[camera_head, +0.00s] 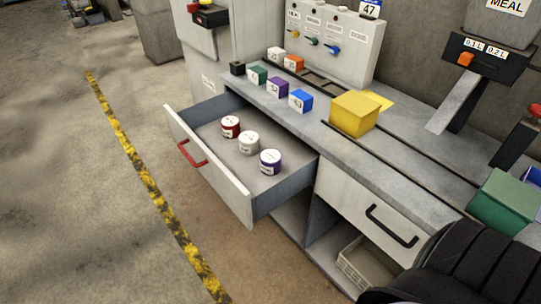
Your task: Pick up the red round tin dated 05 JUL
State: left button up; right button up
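A red round tin (230,127) with a white lid stands in an open drawer (225,190) with a red handle. A pale grey tin (249,142) and a purple tin (270,162) stand beside it in a slanting row, with the red one farthest back. The lids carry dark print too small to read, so I cannot tell the date. Neither of my grippers shows. A black ribbed part at the bottom right appears to be my arm.
The counter holds a yellow box (355,113), green, purple and blue blocks (301,100), and a larger green box (504,200). A closed drawer with a black handle (391,226) is to the right. Floor left of the open drawer is clear, with a yellow-black stripe (143,173).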

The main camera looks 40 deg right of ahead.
aim_at(230, 124)
jog(key=i+j, duration=0.45)
jog(key=i, duration=0.15)
jog(key=i+j, duration=0.5)
jog(key=i, duration=0.1)
